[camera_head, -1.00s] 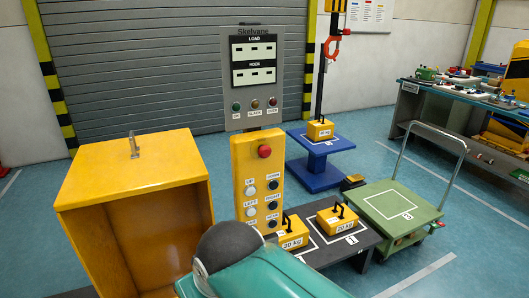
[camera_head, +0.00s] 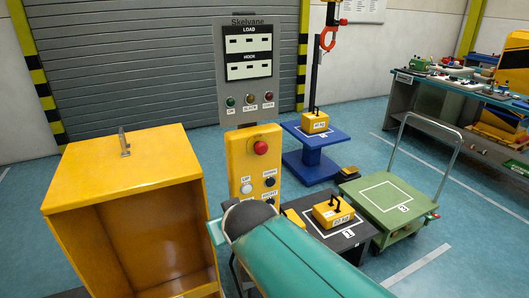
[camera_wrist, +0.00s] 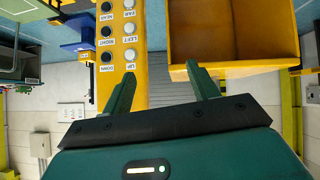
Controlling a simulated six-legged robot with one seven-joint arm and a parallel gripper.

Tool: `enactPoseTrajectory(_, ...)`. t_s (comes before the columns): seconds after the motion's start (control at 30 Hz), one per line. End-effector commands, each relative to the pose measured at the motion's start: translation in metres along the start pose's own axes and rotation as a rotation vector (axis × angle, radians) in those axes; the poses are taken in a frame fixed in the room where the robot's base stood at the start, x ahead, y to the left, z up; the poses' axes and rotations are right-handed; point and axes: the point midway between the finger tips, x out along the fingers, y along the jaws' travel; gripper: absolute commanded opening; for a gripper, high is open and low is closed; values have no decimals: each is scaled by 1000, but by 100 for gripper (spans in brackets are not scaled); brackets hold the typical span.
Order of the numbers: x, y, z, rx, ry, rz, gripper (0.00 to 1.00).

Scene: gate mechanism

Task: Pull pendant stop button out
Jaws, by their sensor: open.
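The yellow pendant (camera_head: 240,163) stands upright below a grey display panel in the head view. Its red round stop button (camera_head: 261,147) is near the top, above white and black buttons. In the wrist view the picture is upside down, and the pendant (camera_wrist: 157,72) shows its labelled buttons, with UP and DOWN closest to my gripper. The stop button is not visible in the wrist view. My arm covers the pendant's lower part in the head view.
A yellow open-fronted box (camera_head: 128,160) stands left of the pendant. To the right are a dark platform with a yellow weight (camera_head: 333,213), a green cart (camera_head: 385,199) and a blue stand (camera_head: 316,145). A workbench (camera_head: 459,88) is farther right. Floor is clear between cart and bench.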

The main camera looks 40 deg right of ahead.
Motion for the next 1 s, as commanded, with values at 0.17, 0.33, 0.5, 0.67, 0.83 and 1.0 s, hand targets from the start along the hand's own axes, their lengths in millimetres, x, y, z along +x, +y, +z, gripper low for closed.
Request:
enactPoseTrajectory(0.17, 27, 65, -27, 18, 198, 115, 59)
enactPoseTrajectory(0.33, 37, 117, -44, -3, 393, 157, 59)
enactPoseTrajectory(0.5, 36, 152, -44, -31, 560, 129, 59)
enactPoseTrajectory(0.67, 29, 165, -38, -49, 663, 71, 59)
enactPoseTrajectory(0.83, 26, 167, -36, -54, 700, 40, 59)
enactPoseTrajectory(1.0, 40, 167, -48, -56, 700, 38, 59)
